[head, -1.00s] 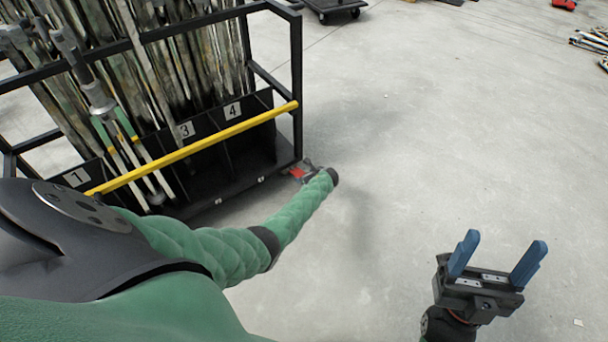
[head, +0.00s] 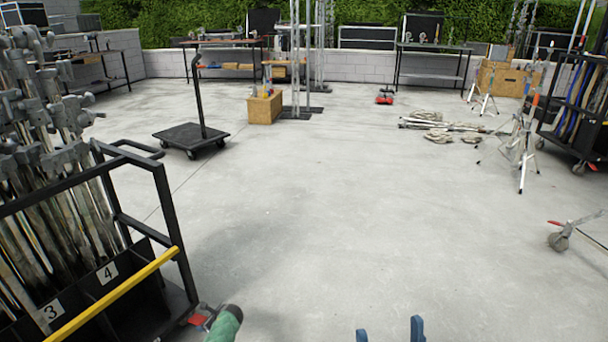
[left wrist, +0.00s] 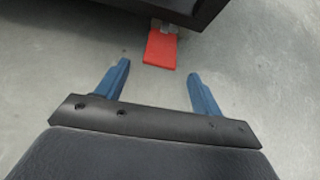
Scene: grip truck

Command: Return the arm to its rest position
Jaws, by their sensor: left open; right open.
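My left arm's green sleeve shows at the bottom of the head view, beside the near corner of the black cart (head: 175,230). Its gripper cannot be made out there. In the left wrist view my left gripper (left wrist: 158,72) is open, with two blue fingers apart and nothing between them. A red pedal (left wrist: 161,49) lies just beyond the fingertips, under the cart's dark edge. My right gripper (head: 390,332) shows only its two blue fingertips at the bottom edge of the head view, apart and empty.
The cart at left holds several metal stands, with a yellow bar (head: 115,293) across its front. A flat dolly (head: 191,136) with a post, a wooden box (head: 265,107) and light tripods (head: 523,150) stand farther off. The middle floor is clear.

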